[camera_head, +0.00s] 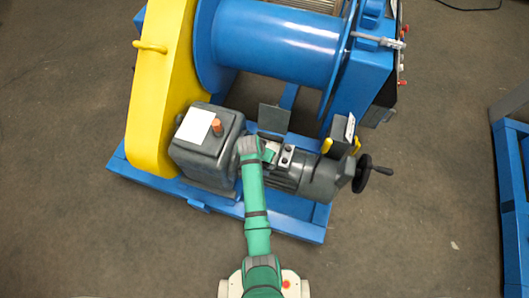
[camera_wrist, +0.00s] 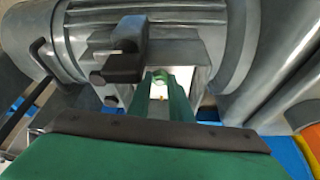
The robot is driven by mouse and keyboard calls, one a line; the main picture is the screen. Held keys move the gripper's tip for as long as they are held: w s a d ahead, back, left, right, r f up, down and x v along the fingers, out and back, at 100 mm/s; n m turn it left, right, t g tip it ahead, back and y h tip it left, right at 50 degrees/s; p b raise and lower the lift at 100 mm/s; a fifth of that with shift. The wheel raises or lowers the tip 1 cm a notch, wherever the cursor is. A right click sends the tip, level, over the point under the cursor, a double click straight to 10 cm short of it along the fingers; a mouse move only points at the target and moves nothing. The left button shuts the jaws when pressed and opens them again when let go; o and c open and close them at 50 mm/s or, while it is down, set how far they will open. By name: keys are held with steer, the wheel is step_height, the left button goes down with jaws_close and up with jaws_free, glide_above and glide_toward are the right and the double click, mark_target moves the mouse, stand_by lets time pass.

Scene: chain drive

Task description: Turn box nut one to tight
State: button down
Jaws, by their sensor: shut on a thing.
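My gripper (camera_wrist: 160,90) reaches down over the motor (camera_head: 315,176) with its two green fingers close together. In the head view my gripper (camera_head: 269,153) is just left of a pale plate with dark round spots (camera_head: 287,155) on top of the motor. In the wrist view the fingers point at a bright pale face on the grey motor body (camera_wrist: 190,32). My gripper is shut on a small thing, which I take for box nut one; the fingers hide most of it. How tight it sits cannot be seen.
A dark block (camera_wrist: 125,50) stands close to the fingers on the motor. The grey gearbox (camera_head: 207,146) with an orange cap (camera_head: 217,127) lies left of my arm. A black handwheel (camera_head: 363,173) is at right. The blue drum (camera_head: 280,45) and yellow chain guard (camera_head: 161,90) rise behind.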

steer(key=m, duration=0.2)
steer(key=shift+w+a+r+m+g+h, duration=0.1)
steer(key=shift+w+a+m+g+h, duration=0.2)
steer(key=shift+m+h, duration=0.1)
steer(key=m+g, duration=0.1)
steer(key=m, duration=0.1)
steer(key=m+h, duration=0.1)
steer(key=m, duration=0.2)
steer(key=shift+w+m+g, duration=0.1)
steer(key=shift+m+g, duration=0.2)
steer(key=shift+g, duration=0.1)
steer(key=m+g, duration=0.1)
steer(key=m, duration=0.2)
steer(key=shift+w+h, duration=0.15)
steer(key=shift+h, duration=0.15)
steer(key=shift+w+m+g, duration=0.15)
steer(key=shift+m+g, duration=0.75)
steer(key=shift+m, duration=1.1)
steer(key=c, duration=1.6)
jaws_free()
steer(key=v, duration=1)
steer(key=shift+r, duration=0.35)
